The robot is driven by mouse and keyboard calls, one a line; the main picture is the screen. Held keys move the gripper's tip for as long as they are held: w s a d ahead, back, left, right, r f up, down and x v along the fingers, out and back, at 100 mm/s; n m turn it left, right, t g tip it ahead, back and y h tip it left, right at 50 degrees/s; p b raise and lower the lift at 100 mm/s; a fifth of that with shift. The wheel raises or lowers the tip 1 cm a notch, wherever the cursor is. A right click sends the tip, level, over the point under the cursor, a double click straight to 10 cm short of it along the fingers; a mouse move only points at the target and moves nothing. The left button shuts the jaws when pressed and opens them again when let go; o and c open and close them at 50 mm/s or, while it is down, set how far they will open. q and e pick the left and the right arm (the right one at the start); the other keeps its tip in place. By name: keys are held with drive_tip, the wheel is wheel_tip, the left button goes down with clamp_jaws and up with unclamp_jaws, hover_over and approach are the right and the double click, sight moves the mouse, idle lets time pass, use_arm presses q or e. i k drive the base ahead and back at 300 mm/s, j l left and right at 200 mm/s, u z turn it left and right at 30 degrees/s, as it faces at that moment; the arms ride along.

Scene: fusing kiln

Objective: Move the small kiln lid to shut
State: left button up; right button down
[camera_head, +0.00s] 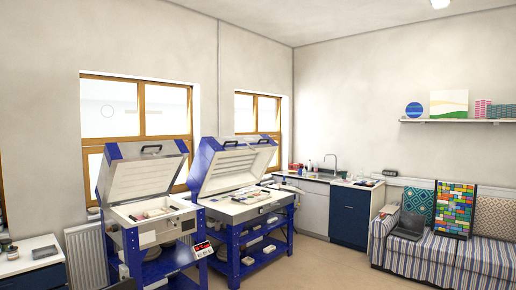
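The small kiln (150,215) stands left of centre on a blue frame, in front of a window. Its lid (145,176) is raised and tilted back, with the pale inner face showing and a dark handle (151,148) at its top edge. Several small pale pieces lie inside the kiln's open chamber. A larger kiln (245,207) stands to its right, its lid (232,168) also raised. Neither of my grippers is in view, and nothing touches the small kiln's lid.
A control box with a red display (202,249) sits at the small kiln's lower right. A white-topped cabinet (32,258) is at the lower left. A sink counter (318,176) and striped sofa (450,256) stand to the right. The floor (315,267) between larger kiln and sofa is clear.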

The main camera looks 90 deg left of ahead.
sight(130, 172)
drive_tip(key=u, duration=3.55)
drive_tip(key=i+l+z, duration=0.2)
drive_tip(key=i+z, duration=0.15)
drive_tip(key=i, duration=0.35)
drive_tip(key=i+z, duration=0.35)
drive_tip(key=i, duration=0.3)
drive_tip(key=i+l+z, duration=0.1)
drive_tip(key=i+z, duration=0.25)
drive_tip(key=i, duration=0.6)
drive_tip(key=i+j+z, duration=0.15)
drive_tip(key=i+z, duration=0.2)
drive_tip(key=i, duration=0.6)
drive_tip(key=i+j+u, duration=0.1)
drive_tip(key=i+u, duration=0.85)
drive_tip(key=i+l+u, duration=0.25)
drive_tip(key=u, duration=0.2)
drive_tip(key=i, duration=0.1)
